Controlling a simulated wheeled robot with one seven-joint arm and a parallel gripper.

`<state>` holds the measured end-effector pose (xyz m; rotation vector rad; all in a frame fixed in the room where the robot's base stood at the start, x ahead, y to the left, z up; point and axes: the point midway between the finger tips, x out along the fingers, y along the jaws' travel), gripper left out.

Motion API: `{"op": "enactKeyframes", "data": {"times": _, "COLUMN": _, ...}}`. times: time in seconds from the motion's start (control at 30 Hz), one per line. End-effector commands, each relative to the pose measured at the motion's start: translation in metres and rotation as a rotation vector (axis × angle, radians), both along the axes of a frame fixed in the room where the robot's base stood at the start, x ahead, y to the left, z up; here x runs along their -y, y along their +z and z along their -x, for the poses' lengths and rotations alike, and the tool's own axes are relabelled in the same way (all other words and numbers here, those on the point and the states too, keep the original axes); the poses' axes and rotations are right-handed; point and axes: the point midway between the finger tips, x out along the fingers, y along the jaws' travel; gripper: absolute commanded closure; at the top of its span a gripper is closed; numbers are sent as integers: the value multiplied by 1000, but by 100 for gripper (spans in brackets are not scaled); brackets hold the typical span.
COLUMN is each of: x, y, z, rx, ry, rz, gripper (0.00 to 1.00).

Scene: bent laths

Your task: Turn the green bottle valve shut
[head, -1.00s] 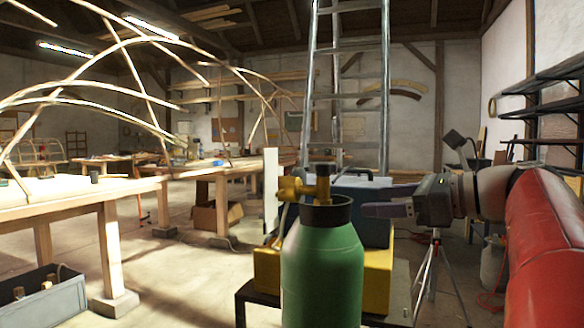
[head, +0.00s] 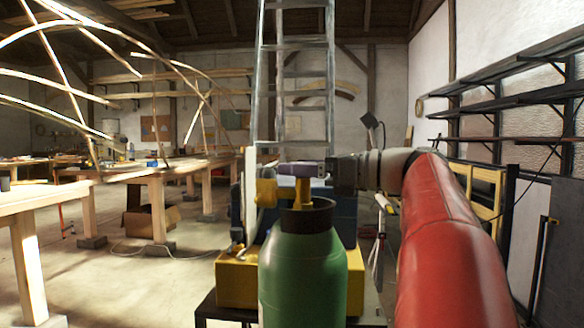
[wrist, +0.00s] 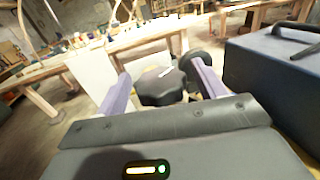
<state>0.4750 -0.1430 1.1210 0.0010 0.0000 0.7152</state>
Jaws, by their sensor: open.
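The green bottle (head: 303,275) stands upright at the bottom centre of the head view, with a dark collar at its neck. Its brass valve (head: 303,192) rises from the collar, with a side part to the left. My gripper (head: 300,169) reaches in from the right, level with the top of the valve; its purple finger covers part of the valve's top. In the wrist view my gripper (wrist: 160,82) is open, and a dark lobed knob (wrist: 162,90), seemingly the valve's handwheel, sits between the two fingers. I cannot tell whether either finger touches it.
A blue case (head: 340,212) stands on a yellow box (head: 236,280) close behind the bottle; the case is also beside the right finger in the wrist view (wrist: 275,75). A white panel (head: 250,185) stands left of the valve. A ladder (head: 297,90) is behind.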

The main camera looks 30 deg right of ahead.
Motion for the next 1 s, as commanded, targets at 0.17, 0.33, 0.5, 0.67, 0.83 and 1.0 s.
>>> {"op": "enactKeyframes", "data": {"times": 0.17, "x": -11, "y": 0, "z": -12, "rx": 1, "ry": 1, "rz": 1, "gripper": 30}}
{"op": "enactKeyframes", "data": {"times": 0.33, "x": -13, "y": 0, "z": -14, "rx": 0, "ry": 0, "rz": 1, "gripper": 30}}
{"op": "enactKeyframes", "data": {"times": 0.5, "x": -12, "y": 0, "z": -14, "rx": 0, "ry": 0, "rz": 1, "gripper": 36}}
{"op": "enactKeyframes", "data": {"times": 0.67, "x": -12, "y": 0, "z": -14, "rx": 0, "ry": 0, "rz": 1, "gripper": 56}}
{"op": "enactKeyframes", "data": {"times": 0.83, "x": -12, "y": 0, "z": -14, "rx": 0, "ry": 0, "rz": 1, "gripper": 74}}
{"op": "enactKeyframes", "data": {"times": 1.0, "x": -12, "y": 0, "z": -14, "rx": 0, "ry": -14, "rz": 1, "gripper": 74}}
